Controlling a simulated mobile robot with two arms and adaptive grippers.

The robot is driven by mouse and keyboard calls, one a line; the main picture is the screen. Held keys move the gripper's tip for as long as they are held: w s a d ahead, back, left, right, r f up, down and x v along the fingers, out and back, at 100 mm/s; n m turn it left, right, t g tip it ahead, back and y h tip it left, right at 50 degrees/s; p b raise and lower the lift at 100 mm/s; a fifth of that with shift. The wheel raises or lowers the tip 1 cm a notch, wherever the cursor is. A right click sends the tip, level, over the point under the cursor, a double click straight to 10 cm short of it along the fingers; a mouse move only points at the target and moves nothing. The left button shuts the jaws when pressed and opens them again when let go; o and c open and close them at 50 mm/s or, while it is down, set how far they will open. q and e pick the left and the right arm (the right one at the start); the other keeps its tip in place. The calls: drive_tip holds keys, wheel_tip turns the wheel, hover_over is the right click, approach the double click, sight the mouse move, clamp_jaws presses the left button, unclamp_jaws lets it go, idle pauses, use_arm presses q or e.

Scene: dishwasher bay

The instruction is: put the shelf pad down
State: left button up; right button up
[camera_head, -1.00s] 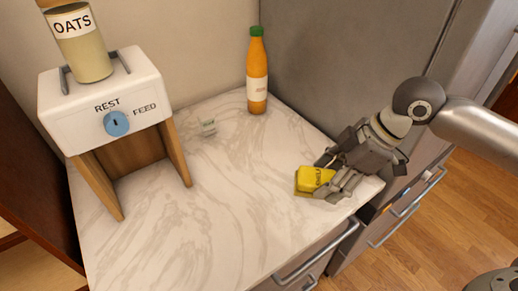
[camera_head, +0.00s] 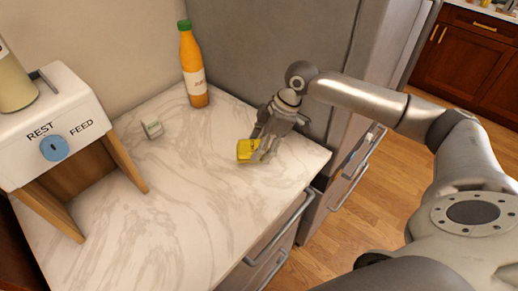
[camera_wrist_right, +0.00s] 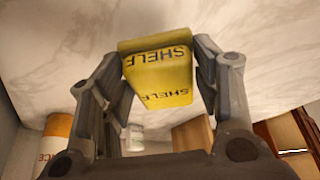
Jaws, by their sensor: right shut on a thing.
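The shelf pad is a small yellow block (camera_head: 246,150) with dark "SHELF" lettering, which also shows in the wrist view (camera_wrist_right: 160,80). My right gripper (camera_head: 257,146) is shut on it, with a finger at each side of the pad in the wrist view. The pad is over the right part of the marble counter (camera_head: 190,200). I cannot tell whether its underside touches the counter. My left gripper is not in view.
An orange bottle (camera_head: 193,75) with a green cap stands at the back. A white feeder (camera_head: 45,120) on wooden legs stands at the left. The counter's middle and front are clear.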

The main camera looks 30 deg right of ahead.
drive_tip(key=shift+w+f, duration=0.45)
wheel_tip(320, 180, down, 3)
drive_tip(key=shift+w+f+p, duration=0.1)
drive_tip(key=shift+f+p, duration=0.1)
drive_tip(key=shift+p, duration=0.55)
drive_tip(key=o, duration=0.9)
drive_tip(key=b+v, duration=0.2)
drive_tip(key=v, duration=1)
drive_tip(key=shift+b, duration=0.3)
